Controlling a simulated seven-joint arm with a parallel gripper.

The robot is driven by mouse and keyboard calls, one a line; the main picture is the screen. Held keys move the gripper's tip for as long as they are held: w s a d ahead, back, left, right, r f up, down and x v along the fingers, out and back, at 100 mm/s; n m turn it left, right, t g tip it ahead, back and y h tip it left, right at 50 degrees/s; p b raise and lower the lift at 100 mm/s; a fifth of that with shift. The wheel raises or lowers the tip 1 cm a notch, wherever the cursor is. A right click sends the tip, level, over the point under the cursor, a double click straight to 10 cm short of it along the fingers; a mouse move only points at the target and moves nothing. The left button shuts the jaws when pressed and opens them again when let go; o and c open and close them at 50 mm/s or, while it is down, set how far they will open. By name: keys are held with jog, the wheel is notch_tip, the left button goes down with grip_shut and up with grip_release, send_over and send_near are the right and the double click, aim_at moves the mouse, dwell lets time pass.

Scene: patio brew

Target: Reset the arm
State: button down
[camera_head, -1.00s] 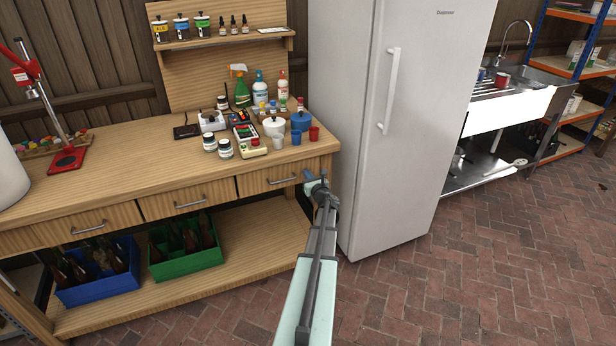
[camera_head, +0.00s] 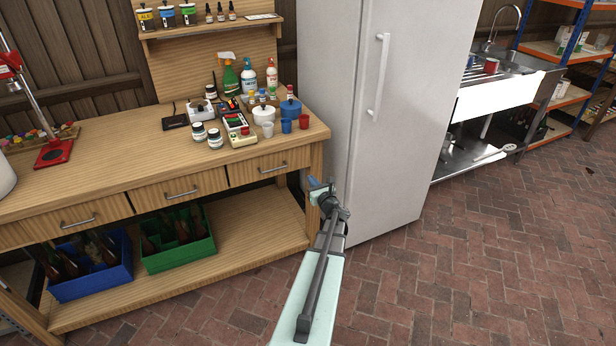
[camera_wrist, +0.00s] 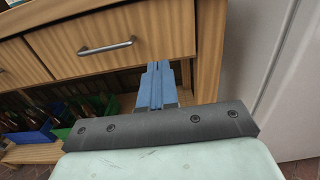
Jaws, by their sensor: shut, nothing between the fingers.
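My gripper (camera_head: 314,183) is at the end of my outstretched arm, in front of the gap between the workbench's right end and the fridge. In the wrist view its blue fingers (camera_wrist: 158,84) are together with nothing between them. They point toward the bench front, below and to the right of a drawer handle (camera_wrist: 106,47), and appear apart from it.
The wooden workbench (camera_head: 110,165) holds bottles, jars and cups. Its lower shelf holds a blue crate (camera_head: 92,285) and a green crate (camera_head: 180,258) with brown bottles. A white fridge (camera_head: 400,130) stands close on the right. The brick floor (camera_head: 480,270) is open at the right.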

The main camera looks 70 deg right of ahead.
jog(key=shift+s+a, duration=0.35)
jog(key=shift+n, duration=0.3)
